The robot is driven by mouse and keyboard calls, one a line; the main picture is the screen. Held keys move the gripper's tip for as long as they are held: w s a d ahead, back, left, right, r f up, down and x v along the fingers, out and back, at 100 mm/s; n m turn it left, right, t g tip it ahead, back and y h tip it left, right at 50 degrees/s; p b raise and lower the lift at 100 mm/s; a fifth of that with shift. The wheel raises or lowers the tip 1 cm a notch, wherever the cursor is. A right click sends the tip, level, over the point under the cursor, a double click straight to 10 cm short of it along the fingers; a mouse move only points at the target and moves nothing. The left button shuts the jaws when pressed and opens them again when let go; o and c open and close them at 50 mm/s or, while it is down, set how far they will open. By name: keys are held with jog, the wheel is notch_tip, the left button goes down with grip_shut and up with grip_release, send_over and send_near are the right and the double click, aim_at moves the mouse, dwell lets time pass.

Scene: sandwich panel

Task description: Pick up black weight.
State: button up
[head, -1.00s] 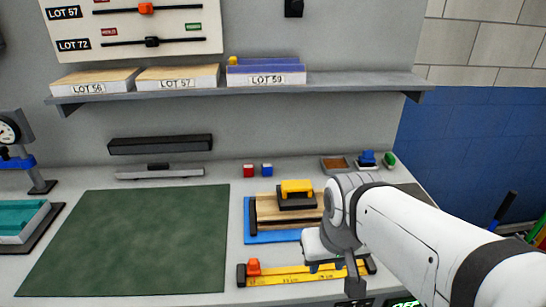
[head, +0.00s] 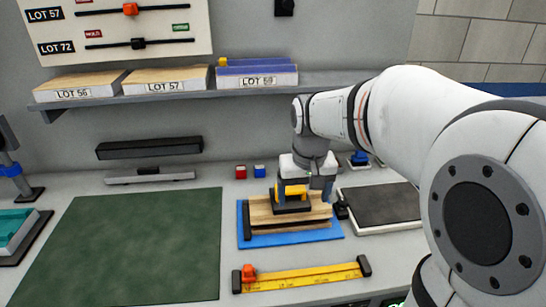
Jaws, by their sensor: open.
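The black weight (head: 291,207) has a dark base and a yellow handle. It rests on a stack of light wooden panels (head: 318,219) on a blue mat (head: 290,240). In the head view my gripper (head: 303,190) points down right at the weight, its fingers open at the level of the yellow handle. One finger shows near the handle's left end and the other beyond its right end. The gripper partly hides the handle and the back of the stack. I cannot tell whether the fingers touch the handle.
A yellow ruler (head: 310,279) with an orange slider and black end stops lies in front. A dark plate in a white frame (head: 382,205) is at right. A green mat (head: 135,245) fills the left. A shelf (head: 225,90) with labelled stacks hangs behind, and red and blue cubes stand near the wall.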

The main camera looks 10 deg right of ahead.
aim_at(290, 188)
jog(key=o, duration=0.4)
jog(key=shift+g, duration=0.7)
jog(key=w, duration=0.4)
jog(key=w+f, duration=0.1)
jog(key=w, duration=0.4)
jog(key=w+f+p, duration=0.1)
jog(key=w, duration=0.3)
jog(key=shift+w+d+f, duration=0.1)
jog(key=shift+w+d, duration=0.1)
jog(key=shift+d, duration=0.05)
jog(key=shift+w+f, duration=0.2)
jog(key=shift+w, duration=0.1)
jog(key=shift+a+f+p, duration=0.15)
jog(key=shift+f+p, duration=0.2)
jog(key=shift+f, duration=1.6)
jog(key=shift+a+f+p, duration=0.15)
jog(key=shift+f+p, duration=0.15)
jog(key=shift+f, duration=1.6)
